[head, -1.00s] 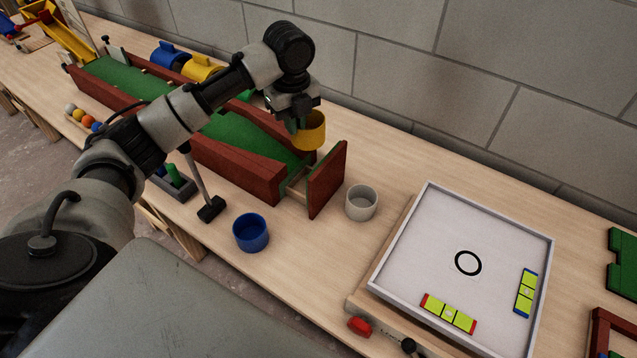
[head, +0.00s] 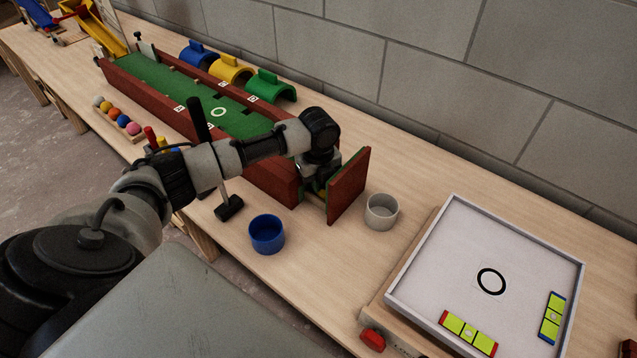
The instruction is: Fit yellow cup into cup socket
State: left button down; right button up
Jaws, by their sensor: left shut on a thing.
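My left gripper (head: 312,178) is low at the near end of the green lane, just behind the upright red end board (head: 349,187). It is shut on the yellow cup (head: 319,188). Only a small sliver of the cup shows between the gripper, the lane's red side wall and the end board. The cup socket is not clearly visible; the gripper and boards cover that end of the lane. I cannot tell whether the cup is seated or still above it. My right gripper is not in view.
A blue cup (head: 267,234) and a whitish cup (head: 381,212) stand on the table near the end board. A black-headed mallet (head: 229,208) is left of the blue cup. A white tray (head: 450,262) lies at right. Coloured arches stand behind the lane (head: 150,85).

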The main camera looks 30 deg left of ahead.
pick_arm(q)
jog(key=shift+f, duration=0.15)
jog(key=shift+s+d+f, duration=0.15)
jog(key=shift+s+f, duration=0.05)
jog(key=shift+f, duration=0.4)
jog(key=c, duration=1.5)
grip_release()
jog(key=shift+f, duration=0.1)
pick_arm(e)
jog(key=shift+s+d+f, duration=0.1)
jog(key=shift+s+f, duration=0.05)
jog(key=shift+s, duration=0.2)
pick_arm(q)
jog(key=shift+d, duration=0.1)
jog(key=shift+r, duration=0.3)
jog(key=shift+w+r, duration=0.15)
jog(key=shift+r, duration=0.4)
jog(key=shift+a+r+p, duration=0.2)
jog(key=shift+r+p, duration=0.65)
jog(key=shift+r, duration=5.1)
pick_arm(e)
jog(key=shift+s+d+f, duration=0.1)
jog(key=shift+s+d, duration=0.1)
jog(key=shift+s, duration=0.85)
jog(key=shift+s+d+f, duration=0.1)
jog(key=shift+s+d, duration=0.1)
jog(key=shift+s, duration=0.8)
